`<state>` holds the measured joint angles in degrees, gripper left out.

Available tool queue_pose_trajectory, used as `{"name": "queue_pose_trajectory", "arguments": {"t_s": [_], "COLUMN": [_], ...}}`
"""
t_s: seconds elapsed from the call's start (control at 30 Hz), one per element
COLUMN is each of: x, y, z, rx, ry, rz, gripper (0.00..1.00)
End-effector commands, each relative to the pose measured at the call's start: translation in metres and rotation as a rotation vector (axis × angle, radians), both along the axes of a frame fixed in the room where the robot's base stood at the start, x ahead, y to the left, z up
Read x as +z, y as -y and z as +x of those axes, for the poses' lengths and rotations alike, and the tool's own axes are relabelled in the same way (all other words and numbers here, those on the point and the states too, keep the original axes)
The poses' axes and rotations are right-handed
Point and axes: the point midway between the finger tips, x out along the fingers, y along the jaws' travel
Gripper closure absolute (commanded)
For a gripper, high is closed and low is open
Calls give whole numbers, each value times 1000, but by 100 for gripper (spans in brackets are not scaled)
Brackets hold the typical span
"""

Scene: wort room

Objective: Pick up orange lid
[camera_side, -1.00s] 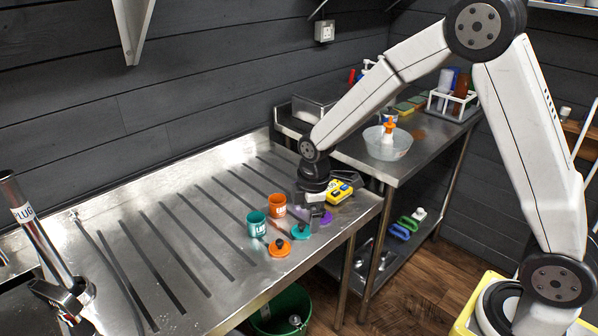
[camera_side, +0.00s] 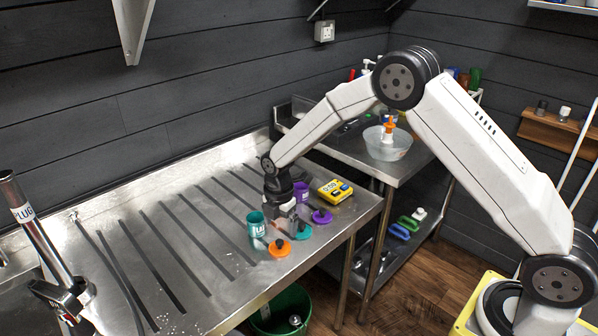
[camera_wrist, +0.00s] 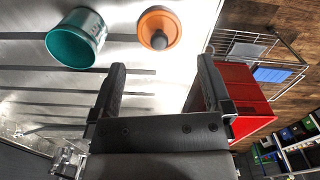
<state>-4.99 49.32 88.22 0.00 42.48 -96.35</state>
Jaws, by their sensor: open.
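The orange lid (camera_side: 279,248), a flat disc with a dark knob, lies on the steel worktop near its front edge. In the wrist view the orange lid (camera_wrist: 150,20) is at the top, beyond and between the fingertips. My gripper (camera_side: 287,226) points down just behind the lid, to the right of the teal cup (camera_side: 256,226). In the wrist view my gripper (camera_wrist: 161,78) is open, with nothing between its two dark fingers. The teal cup also shows upper left there (camera_wrist: 76,40). The orange cup is hidden in the side view now.
A teal lid (camera_side: 302,232) lies close to the right of the orange lid. A purple lid (camera_side: 321,216), purple cup (camera_side: 302,192) and yellow timer (camera_side: 335,191) stand farther right. The slotted worktop (camera_side: 150,215) is clear to the left. A green bucket (camera_side: 283,312) is below.

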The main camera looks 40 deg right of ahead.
Motion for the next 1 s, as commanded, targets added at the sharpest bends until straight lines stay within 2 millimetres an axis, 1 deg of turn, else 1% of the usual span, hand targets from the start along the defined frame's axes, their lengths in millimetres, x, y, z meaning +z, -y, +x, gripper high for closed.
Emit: {"name": "queue_pose_trajectory", "arguments": {"t_s": [0.03, 0.13, 0.47, 0.57, 0.8, 1.0], "x": [-5, -12, -19, -26, -53, -66], "y": [0, 0, 0, 0, -1, -1], "z": [0, 0, 0, 0, 1, 1], "rx": [0, -1, -2, -2, -2, -2], "ry": [-2, -1, -1, -2, -2, 2], "rz": [0, 0, 0, 0, 0, -1], "gripper": [0, 0, 0, 0, 0, 0]}}
